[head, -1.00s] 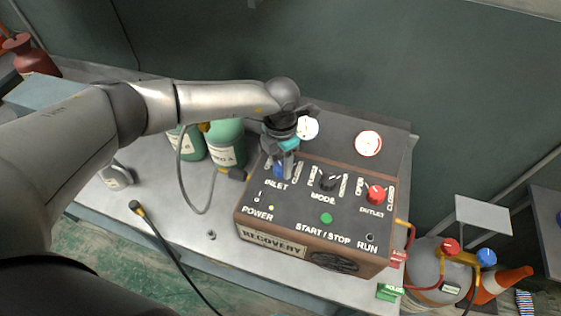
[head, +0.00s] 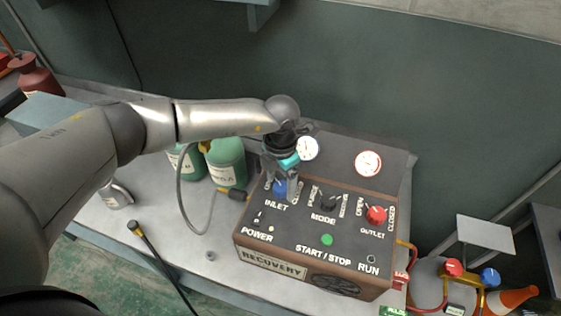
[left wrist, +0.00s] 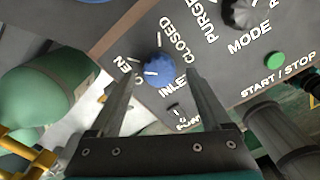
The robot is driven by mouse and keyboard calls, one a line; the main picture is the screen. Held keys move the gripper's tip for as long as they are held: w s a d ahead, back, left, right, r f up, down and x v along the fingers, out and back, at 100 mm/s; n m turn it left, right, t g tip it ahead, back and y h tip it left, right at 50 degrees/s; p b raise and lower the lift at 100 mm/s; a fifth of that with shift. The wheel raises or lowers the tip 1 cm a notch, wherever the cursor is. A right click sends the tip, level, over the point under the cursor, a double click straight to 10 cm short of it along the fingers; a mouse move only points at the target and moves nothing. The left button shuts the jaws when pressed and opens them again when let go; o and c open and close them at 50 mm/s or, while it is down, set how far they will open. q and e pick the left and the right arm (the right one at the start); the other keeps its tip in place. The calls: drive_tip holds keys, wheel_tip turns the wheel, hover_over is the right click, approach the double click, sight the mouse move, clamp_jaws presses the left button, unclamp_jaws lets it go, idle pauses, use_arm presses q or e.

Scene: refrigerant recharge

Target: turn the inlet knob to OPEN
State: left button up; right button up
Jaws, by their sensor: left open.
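The blue inlet knob (head: 280,188) is at the upper left of the recovery machine's top panel, above the INLET label. My left gripper (head: 284,187) reaches down over it from above and partly hides it. In the left wrist view the knob (left wrist: 159,68) shows between the fingertips of my open left gripper (left wrist: 161,74), with a gap on each side. I cannot tell the pointer's setting clearly. My right gripper is not in view.
The recovery machine (head: 270,265) also bears a black mode knob (head: 328,203), a red outlet knob (head: 376,214) and a green start/stop button (head: 327,239). Two gauges stand behind the panel. Green cylinders (head: 226,163) and a grey hose stand close on the left.

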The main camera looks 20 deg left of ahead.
sight(280, 186)
use_arm(q)
wheel_tip(280, 186, up, 14)
drive_tip(key=b, duration=0.1)
drive_tip(key=shift+r, duration=0.2)
idle(0.4)
